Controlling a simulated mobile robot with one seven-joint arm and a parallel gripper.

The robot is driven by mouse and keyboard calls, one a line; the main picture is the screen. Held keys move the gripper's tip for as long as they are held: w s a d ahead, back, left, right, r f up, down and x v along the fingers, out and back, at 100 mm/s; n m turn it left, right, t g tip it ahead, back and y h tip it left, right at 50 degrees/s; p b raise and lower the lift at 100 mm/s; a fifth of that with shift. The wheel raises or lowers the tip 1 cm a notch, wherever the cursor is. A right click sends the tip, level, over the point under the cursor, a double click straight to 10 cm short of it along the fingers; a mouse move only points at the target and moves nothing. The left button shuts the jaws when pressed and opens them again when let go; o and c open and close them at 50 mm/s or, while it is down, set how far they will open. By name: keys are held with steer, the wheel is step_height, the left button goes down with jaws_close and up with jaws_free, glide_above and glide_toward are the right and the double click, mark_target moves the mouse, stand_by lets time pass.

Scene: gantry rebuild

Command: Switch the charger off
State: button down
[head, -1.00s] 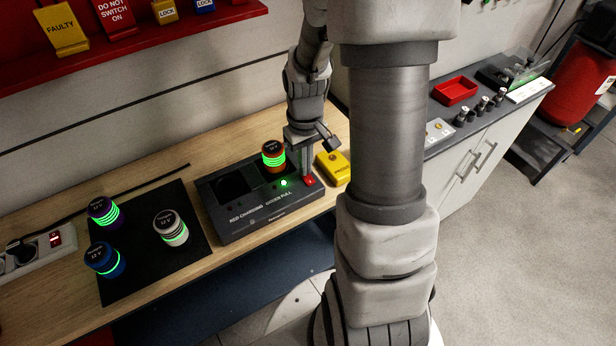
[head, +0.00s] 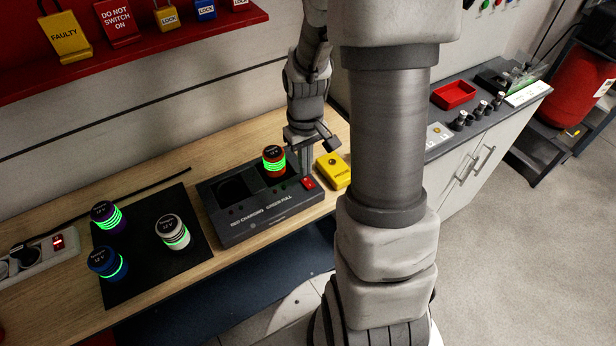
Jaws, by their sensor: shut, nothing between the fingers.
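The dark grey charger (head: 258,214) sits on the wooden bench, marked "red charging" and "green full". Its red switch (head: 309,184) is at its right end. An orange battery (head: 274,160) with glowing green bands stands in its right bay; the left bay (head: 234,188) is empty. No lamp glows on the charger's front. My gripper (head: 304,168) is shut and empty, pointing down just behind and above the red switch. It looks clear of the switch, though its tips are small in this view.
A yellow box (head: 333,171) stands close to the right of the charger. Purple (head: 106,216), white (head: 173,231) and blue (head: 106,263) batteries stand on a black mat (head: 150,276) at left. A power strip (head: 40,254) with a lit red switch lies at far left.

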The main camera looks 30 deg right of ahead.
steer(key=shift+r+p, duration=1.55)
steer(key=shift+r, duration=0.8)
steer(key=s+a+r+t, duration=0.2)
steer(key=s+a+r, duration=0.1)
steer(key=r, duration=0.4)
steer(key=s+a+r+t, duration=0.1)
steer(key=s+a+r, duration=0.3)
steer(key=r, duration=0.3)
steer(key=s+a+r+t, duration=0.2)
steer(key=s+a+r, duration=0.1)
steer(key=s+r, duration=0.2)
step_height(320, 180, up, 2)
steer(key=shift+s+a+r+t, duration=0.15)
steer(key=shift+s+a+t, duration=0.05)
steer(key=shift+a+t, duration=0.1)
